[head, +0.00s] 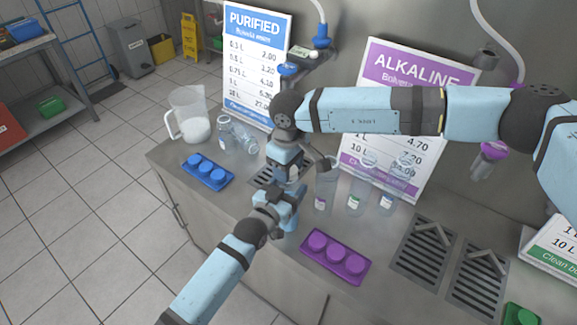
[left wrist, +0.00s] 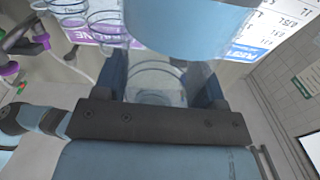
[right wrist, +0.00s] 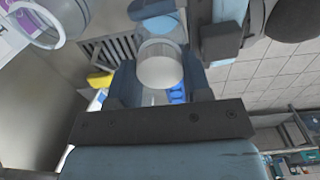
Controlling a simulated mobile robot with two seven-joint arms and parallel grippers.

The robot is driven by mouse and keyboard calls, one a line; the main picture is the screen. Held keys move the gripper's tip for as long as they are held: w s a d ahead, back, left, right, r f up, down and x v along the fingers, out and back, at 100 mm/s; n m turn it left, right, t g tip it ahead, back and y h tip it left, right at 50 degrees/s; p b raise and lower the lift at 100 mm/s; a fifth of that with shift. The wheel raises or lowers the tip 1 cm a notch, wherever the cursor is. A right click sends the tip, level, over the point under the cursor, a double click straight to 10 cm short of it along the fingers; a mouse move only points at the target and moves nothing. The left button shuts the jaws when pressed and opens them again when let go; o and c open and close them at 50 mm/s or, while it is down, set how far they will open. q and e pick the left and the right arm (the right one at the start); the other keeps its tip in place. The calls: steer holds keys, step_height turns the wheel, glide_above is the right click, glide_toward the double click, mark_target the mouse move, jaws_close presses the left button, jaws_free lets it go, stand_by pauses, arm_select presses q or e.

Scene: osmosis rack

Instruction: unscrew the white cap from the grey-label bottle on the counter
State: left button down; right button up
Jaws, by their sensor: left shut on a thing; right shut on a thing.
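My left gripper (head: 287,203) comes from below and is shut on a clear bottle, which shows between its fingers in the left wrist view (left wrist: 155,80). My right gripper (head: 289,165) is right above the left one and is shut on a white cap, seen between its fingers in the right wrist view (right wrist: 161,66). In the head view the two grippers nearly meet and hide most of the bottle and cap. The bottle's label is hidden, so its colour cannot be told. Whether the cap is still on the bottle cannot be told.
Clear bottles stand close to the right, one with a green label (head: 357,190). A purple cap tray (head: 335,257) and a blue cap tray (head: 208,171) lie on the counter. A jug (head: 189,113) stands at the left. Price boards, including the purple one (head: 405,70), stand behind.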

steer(key=shift+r, duration=0.2)
stand_by(0.6)
steer(key=shift+r, duration=0.9)
steer(key=shift+r, duration=2)
arm_select(q)
steer(key=shift+c, duration=0.6)
jaws_free()
steer(key=shift+s+a+f, duration=0.1)
steer(key=shift+s+a, duration=0.2)
steer(key=shift+s, duration=0.15)
arm_select(e)
steer(key=shift+f, duration=0.1)
steer(key=shift+f+b, duration=0.55)
steer(key=shift+b, duration=0.1)
arm_select(q)
steer(key=v, duration=1.1)
arm_select(e)
steer(key=shift+d, duration=0.1)
